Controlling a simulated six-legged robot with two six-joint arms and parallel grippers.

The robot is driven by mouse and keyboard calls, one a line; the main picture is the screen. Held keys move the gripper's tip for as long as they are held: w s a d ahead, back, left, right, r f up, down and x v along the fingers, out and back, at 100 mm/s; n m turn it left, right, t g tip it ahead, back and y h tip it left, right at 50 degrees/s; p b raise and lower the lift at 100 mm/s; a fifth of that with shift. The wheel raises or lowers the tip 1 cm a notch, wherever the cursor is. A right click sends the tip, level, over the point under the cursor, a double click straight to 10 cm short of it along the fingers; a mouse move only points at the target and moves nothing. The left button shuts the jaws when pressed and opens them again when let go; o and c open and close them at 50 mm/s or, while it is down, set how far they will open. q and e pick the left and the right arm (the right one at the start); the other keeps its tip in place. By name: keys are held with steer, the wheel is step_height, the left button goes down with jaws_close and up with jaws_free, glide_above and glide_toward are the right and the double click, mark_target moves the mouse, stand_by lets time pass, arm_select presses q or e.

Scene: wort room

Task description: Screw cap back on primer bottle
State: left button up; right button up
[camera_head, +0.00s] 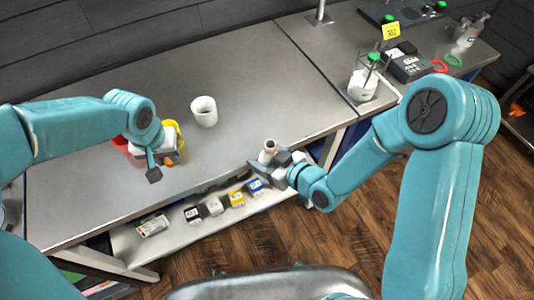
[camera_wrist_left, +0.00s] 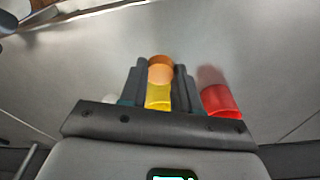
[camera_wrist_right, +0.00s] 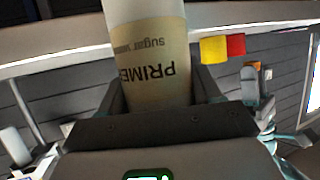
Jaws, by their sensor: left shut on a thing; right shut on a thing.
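The primer bottle (camera_head: 268,149) is pale with a tan label. It stands roughly upright with an open top, near the table's front edge. In the right wrist view the bottle (camera_wrist_right: 148,60) shows its label text upside down. My right gripper (camera_head: 267,162) is shut around it. My left gripper (camera_head: 163,157) is at the table's left front, apart from the bottle. It is shut on a small orange piece that looks like the cap (camera_wrist_left: 160,70); in the head view the orange cap (camera_head: 168,162) is partly hidden.
A yellow cup (camera_head: 175,127) and a red cup (camera_head: 120,143) are beside my left gripper. A white cup (camera_head: 204,111) stands behind. Several small boxes (camera_head: 236,199) lie on the lower shelf. A bottle with a green top (camera_head: 363,84) stands right. The table's middle is clear.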

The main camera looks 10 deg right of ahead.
arm_select(q)
steer(key=shift+s+a, duration=0.2)
steer(key=shift+s, duration=0.1)
steer(key=r, duration=0.1)
steer(key=w+d+r+m, duration=0.1)
steer(key=shift+r, duration=0.3)
steer(key=s+d+r+m, duration=0.1)
steer(key=d+r+m, duration=0.2)
steer(key=d, duration=0.9)
steer(key=d+r+m+h, duration=0.1)
steer(key=d+r+m, duration=0.2)
steer(key=d, duration=0.9)
step_height(320, 180, up, 3)
steer(key=shift+s+r, duration=0.2)
steer(key=shift+s, duration=0.2)
steer(key=shift+w, duration=0.1)
steer(key=shift+f, duration=0.15)
steer(key=shift+f, duration=1.9)
